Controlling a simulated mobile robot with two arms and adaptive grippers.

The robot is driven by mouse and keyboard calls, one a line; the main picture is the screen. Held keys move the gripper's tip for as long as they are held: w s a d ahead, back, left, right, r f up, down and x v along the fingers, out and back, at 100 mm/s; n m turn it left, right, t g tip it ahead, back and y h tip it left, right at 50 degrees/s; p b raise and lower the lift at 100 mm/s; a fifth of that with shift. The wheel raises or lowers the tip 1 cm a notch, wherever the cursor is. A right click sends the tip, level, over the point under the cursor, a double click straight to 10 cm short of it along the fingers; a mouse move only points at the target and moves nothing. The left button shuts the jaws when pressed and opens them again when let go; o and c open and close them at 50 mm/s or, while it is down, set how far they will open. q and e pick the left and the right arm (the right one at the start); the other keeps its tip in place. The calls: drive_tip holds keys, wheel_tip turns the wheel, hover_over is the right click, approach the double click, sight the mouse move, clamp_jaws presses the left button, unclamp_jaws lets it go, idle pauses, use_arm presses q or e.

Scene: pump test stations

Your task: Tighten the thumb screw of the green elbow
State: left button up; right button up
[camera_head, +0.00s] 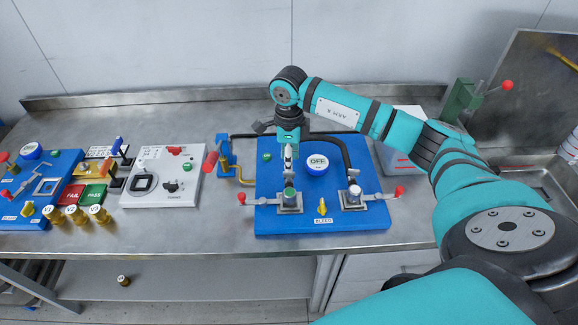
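A green-topped fitting (290,193), which looks like the green elbow, sits on a metal block at the front left of the blue pump board (275,222). My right gripper (289,172) points down just above and behind this fitting. Its fingers look close together, but they are small and overlap the fitting, so I cannot tell whether they touch it or hold anything. The thumb screw cannot be made out clearly. A lever with a red knob (242,197) extends left from the block. My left gripper is not in view.
A white meter box (161,176) and several brass pieces (98,214) are at left.

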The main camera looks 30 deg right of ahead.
sight(289, 175)
drive_tip(key=shift+f+p, duration=0.55)
drive_tip(key=shift+f, duration=2.15)
clamp_jaws()
